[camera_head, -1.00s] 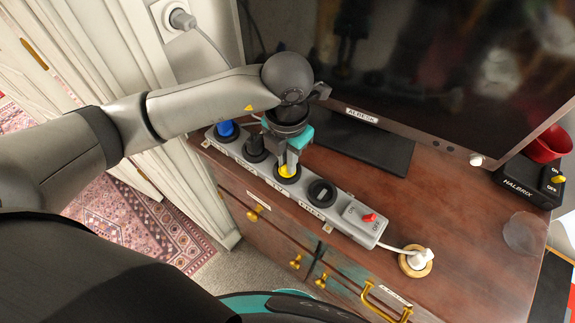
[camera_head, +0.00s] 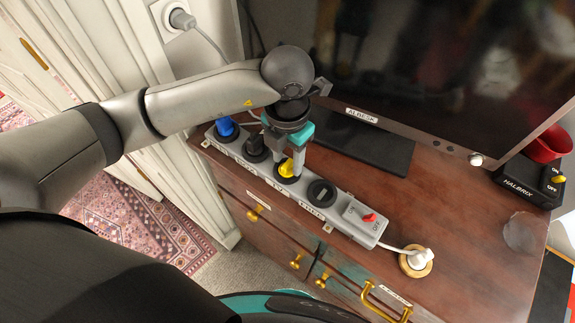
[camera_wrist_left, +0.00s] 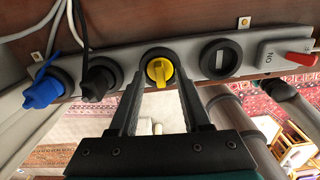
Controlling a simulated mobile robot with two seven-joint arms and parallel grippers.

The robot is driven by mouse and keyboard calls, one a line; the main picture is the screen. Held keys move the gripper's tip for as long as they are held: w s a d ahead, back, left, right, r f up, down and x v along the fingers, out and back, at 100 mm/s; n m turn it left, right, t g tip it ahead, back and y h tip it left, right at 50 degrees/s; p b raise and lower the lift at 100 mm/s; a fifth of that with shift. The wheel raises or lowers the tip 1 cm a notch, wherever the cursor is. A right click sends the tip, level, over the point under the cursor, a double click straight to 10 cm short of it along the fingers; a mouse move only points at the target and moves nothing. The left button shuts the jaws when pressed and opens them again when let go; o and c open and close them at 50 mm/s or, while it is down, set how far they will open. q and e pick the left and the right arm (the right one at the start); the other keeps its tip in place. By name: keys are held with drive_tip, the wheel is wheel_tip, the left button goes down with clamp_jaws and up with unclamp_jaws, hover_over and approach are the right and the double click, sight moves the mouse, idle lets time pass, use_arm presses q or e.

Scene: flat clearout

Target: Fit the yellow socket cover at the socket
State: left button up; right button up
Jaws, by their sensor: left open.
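The yellow socket cover (camera_head: 286,168) sits in the middle round black socket of the grey power strip (camera_head: 340,212). It also shows in the left wrist view (camera_wrist_left: 159,70), with its raised grip standing up from the socket. My left gripper (camera_head: 291,172) is open just over the cover. In the left wrist view its two fingers (camera_wrist_left: 160,95) stand on either side below the cover with a gap between them, and I see no contact. My right gripper is not in view.
A blue plug (camera_head: 226,128) and a black plug (camera_head: 255,147) fill neighbouring sockets. An empty socket (camera_head: 321,192) and a red switch (camera_head: 369,217) lie to the right. A monitor (camera_head: 420,70) stands behind. A white plug (camera_head: 420,258) rests on a wooden disc.

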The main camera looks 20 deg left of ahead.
sight(287, 164)
use_arm(q)
wheel_tip(287, 164, up, 14)
drive_tip(key=shift+r, duration=0.15)
drive_tip(key=shift+s, duration=0.1)
idle(0.3)
